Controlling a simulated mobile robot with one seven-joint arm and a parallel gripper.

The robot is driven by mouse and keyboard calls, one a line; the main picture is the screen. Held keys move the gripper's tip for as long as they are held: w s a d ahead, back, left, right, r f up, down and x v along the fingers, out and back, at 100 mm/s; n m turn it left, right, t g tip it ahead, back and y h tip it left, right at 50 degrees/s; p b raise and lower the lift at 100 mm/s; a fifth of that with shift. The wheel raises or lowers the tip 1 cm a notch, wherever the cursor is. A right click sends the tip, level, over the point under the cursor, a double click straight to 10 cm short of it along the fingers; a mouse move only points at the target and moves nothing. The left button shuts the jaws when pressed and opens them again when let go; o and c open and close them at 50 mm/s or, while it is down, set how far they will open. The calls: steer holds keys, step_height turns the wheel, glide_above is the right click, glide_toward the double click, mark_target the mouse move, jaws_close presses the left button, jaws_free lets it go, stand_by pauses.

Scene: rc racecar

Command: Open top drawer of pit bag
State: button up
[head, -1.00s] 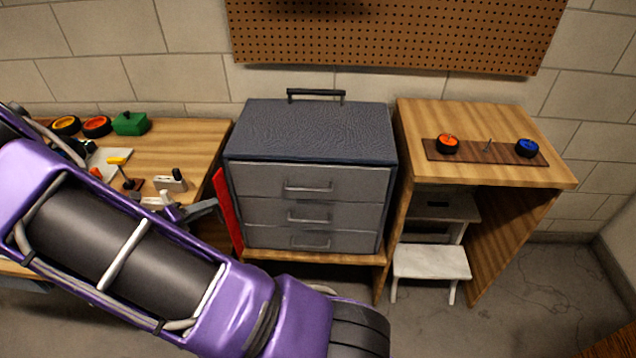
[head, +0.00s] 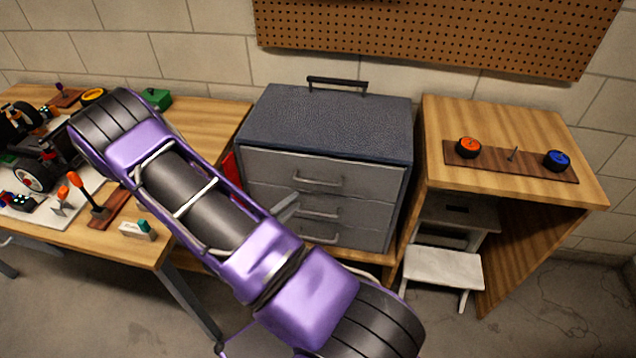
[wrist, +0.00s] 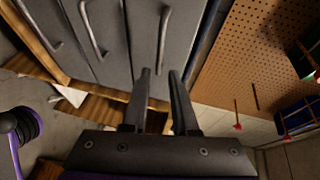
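The pit bag (head: 330,130) is a dark blue-grey box with a black top handle and three grey drawers. Its top drawer (head: 270,168) is shut and has a grey bar handle (head: 318,182). In the wrist view, turned sideways, the top drawer's handle (wrist: 164,40) is the rightmost one, just beyond my fingertips and roughly in line with the gap between them. My gripper (wrist: 159,72) is open and empty, with its two dark fingers apart. In the head view my gripper (head: 290,206) is before the drawers' left side; my arm hides part of it.
The pit bag stands on a wooden stand between a left workbench (head: 218,115) with car parts and tools and a right wooden table (head: 520,125) with a wheel board. A white step stool (head: 445,268) stands under the right table. A pegboard (head: 430,30) hangs behind.

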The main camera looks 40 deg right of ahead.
mark_target(317, 183)
steer(key=x, duration=1.2)
steer(key=shift+c, duration=0.2)
jaws_close()
stand_by(0.9)
